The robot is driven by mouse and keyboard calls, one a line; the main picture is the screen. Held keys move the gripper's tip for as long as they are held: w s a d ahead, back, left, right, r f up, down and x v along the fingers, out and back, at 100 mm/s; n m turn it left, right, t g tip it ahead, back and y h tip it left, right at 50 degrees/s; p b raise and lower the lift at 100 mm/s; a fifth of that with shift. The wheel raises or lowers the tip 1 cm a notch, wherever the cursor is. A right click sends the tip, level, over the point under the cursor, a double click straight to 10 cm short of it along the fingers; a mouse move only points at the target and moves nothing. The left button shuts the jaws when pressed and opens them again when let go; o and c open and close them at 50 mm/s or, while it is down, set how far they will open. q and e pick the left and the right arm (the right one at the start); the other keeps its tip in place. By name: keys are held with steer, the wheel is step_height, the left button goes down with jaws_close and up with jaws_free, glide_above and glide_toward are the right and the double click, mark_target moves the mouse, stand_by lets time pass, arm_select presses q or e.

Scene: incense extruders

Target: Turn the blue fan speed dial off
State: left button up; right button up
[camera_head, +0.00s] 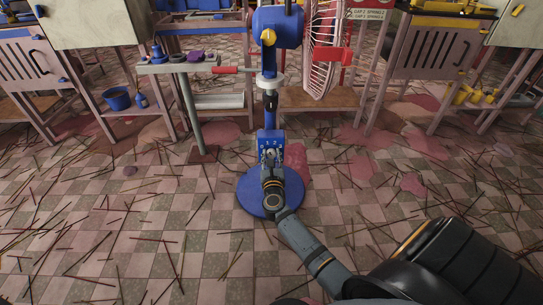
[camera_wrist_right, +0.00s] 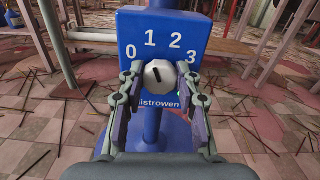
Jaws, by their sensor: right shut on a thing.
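The blue fan (camera_head: 270,190) stands on a round blue base on the floor, with its pole rising to a blue motor head and a pale cage. The blue control box (camera_wrist_right: 165,25) on its pole carries the numbers 0, 1, 2 and 3. The speed dial (camera_wrist_right: 160,74) is a white knob with a short dark mark that leans to the upper left, roughly between 0 and 1. My right gripper (camera_wrist_right: 160,80) is shut on the dial, with one finger on each side. In the head view my right gripper (camera_head: 271,165) is in front of the box. My left gripper is not in view.
Thin incense sticks litter the checkered floor around the fan. A small grey table (camera_head: 180,67) with small items stands behind to the left, and a blue bucket (camera_head: 117,99) is farther left. Pinkish machines stand along the back. The floor beside the fan has no large obstacles.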

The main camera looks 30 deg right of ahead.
steer(key=n+p, duration=0.2)
steer(key=n, duration=0.1)
steer(key=shift+r+p, duration=0.15)
steer(key=shift+p, duration=0.15)
steer(key=shift+a+n+p, duration=0.1)
steer(key=shift+n+p, duration=1.1)
steer(key=shift+n, duration=0.9)
steer(key=shift+f, duration=0.2)
steer(key=o, duration=1.2)
steer(key=shift+c, duration=0.2)
steer(key=v, duration=1.2)
